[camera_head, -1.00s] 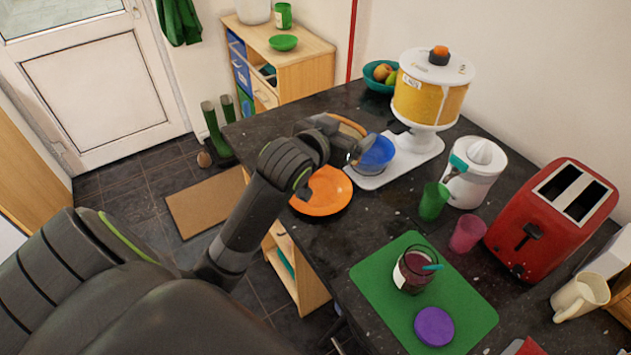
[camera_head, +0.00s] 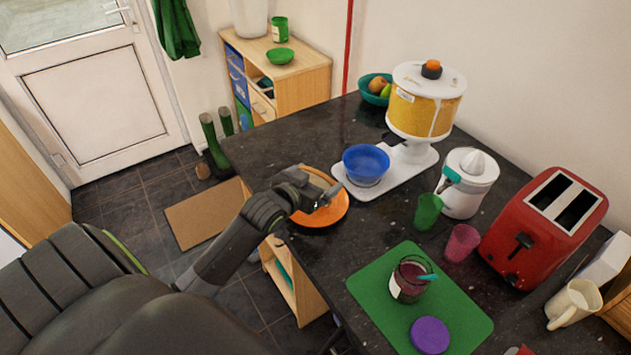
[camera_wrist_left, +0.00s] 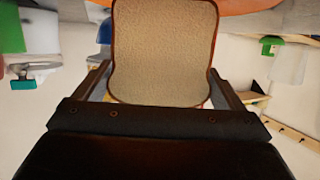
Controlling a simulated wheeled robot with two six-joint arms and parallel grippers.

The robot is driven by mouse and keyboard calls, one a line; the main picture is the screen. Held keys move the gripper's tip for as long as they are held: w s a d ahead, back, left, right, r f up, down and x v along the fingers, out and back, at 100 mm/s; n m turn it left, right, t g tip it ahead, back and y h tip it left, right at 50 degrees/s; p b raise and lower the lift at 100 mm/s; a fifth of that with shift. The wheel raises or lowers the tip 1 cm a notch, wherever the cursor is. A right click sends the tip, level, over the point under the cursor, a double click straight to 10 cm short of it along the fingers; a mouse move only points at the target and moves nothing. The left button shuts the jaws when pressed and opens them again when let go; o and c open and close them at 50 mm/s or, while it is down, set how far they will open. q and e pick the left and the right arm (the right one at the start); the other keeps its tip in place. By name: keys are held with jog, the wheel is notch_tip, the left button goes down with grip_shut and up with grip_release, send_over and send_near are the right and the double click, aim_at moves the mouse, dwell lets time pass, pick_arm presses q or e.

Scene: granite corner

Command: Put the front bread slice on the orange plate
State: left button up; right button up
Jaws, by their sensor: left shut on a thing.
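The bread slice (camera_wrist_left: 163,50), tan with a brown crust, stands between the fingers of my left gripper in the left wrist view. My left gripper (camera_head: 326,193) is shut on it. In the head view the gripper is over the orange plate (camera_head: 332,214), and the slice is mostly hidden by the gripper. The plate lies on the dark counter near its left edge, and its orange rim also shows at the top of the left wrist view (camera_wrist_left: 240,5). I cannot tell whether the slice touches the plate. My right gripper is not in view.
A blue bowl (camera_head: 366,163) sits on the white base of the yellow dispenser (camera_head: 425,105), just beyond the plate. A green cup (camera_head: 428,211), a pink cup (camera_head: 461,243), a juicer (camera_head: 468,183) and a red toaster (camera_head: 545,228) stand to the right. A green board (camera_head: 455,310) holds a jar (camera_head: 408,280).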

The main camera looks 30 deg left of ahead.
pick_arm(q)
jog(key=shift+f, duration=0.55)
jog(key=o, duration=0.5)
jog(key=shift+f, duration=0.15)
jog(key=shift+o, duration=0.9)
jog(key=shift+r, duration=0.2)
jog(key=b+v, duration=0.1)
jog(key=v, duration=1.1)
